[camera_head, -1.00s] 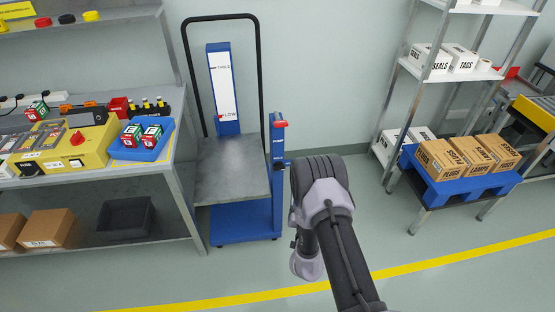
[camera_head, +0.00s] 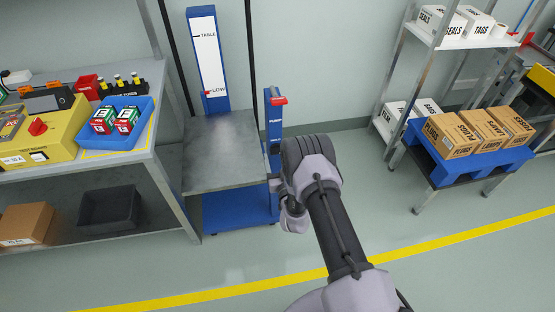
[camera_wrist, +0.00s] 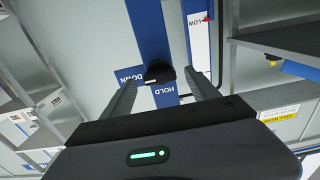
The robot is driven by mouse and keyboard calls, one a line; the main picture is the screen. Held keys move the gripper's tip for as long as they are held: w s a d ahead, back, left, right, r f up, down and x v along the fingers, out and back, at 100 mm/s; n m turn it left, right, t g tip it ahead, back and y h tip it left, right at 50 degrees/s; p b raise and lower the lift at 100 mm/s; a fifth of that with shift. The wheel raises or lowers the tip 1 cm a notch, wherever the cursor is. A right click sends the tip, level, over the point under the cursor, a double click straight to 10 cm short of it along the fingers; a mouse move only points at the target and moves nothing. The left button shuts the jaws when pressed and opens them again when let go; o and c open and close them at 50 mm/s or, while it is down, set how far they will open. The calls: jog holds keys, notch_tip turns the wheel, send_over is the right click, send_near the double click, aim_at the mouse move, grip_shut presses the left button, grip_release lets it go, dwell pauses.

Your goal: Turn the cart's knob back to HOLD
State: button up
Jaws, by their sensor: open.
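The cart's knob (camera_wrist: 158,72) is a small black knob on a blue panel in the wrist view, with a blue DOWN label (camera_wrist: 130,76) to its left and a HOLD label (camera_wrist: 165,92) below it. Its exact pointing direction is hard to tell. My gripper (camera_wrist: 160,80) is open, with one finger on each side of the knob, apart from it as far as I can see. In the head view the cart (camera_head: 225,150) has a grey deck, a blue base and a blue post (camera_head: 274,120) with a red top. My arm hides the knob and jaws there.
The cart's scale (camera_head: 208,55) has a red marker at LOW. A workbench (camera_head: 150,165) with a blue tray (camera_head: 143,128) stands left. A blue stand (camera_head: 440,165) with cartons and a shelf rack (camera_head: 400,85) stand right. The floor between is clear.

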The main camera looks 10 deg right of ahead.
jog(key=shift+w, duration=1.1)
jog(key=c, duration=1.4)
jog(key=shift+o, duration=0.2)
jog(key=shift+n, duration=0.3)
jog(key=n, duration=0.3)
jog(key=shift+n, duration=0.4)
jog(key=n, duration=0.9)
jog(key=shift+n, duration=2.2)
jog(key=shift+f, duration=0.1)
